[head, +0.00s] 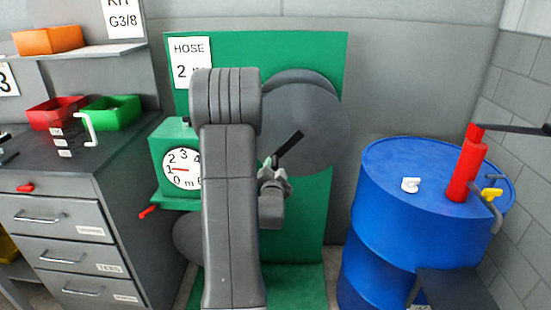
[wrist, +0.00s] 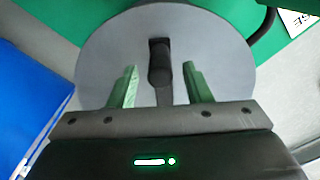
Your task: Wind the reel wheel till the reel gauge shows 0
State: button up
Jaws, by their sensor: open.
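The reel wheel is a grey disc (head: 325,125) on a green panel, partly hidden behind my arm. A dark handle (head: 290,147) sticks out from it. In the wrist view the wheel (wrist: 105,55) fills the middle, and its dark handle (wrist: 160,65) stands between my two fingers, with gaps visible on both sides. My gripper (wrist: 160,85) is open around or just in front of the handle; I cannot tell the depth. In the head view my gripper (head: 274,165) is beside the wheel. The reel gauge (head: 182,178) has its red needle pointing left, at about 1.
A blue drum (head: 385,200) with a red cylinder (head: 467,165) stands to the right. A drawer cabinet (head: 65,225) with red (head: 55,110) and green (head: 110,113) bins is at left. A small red handle (head: 148,211) sits below the gauge. A hose sign (head: 189,50) hangs above.

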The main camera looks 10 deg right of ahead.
aim_at(276, 161)
jog(key=x, duration=0.5)
jog(key=shift+w+p, duration=0.1)
jog(key=shift+p, duration=0.3)
grip_shut()
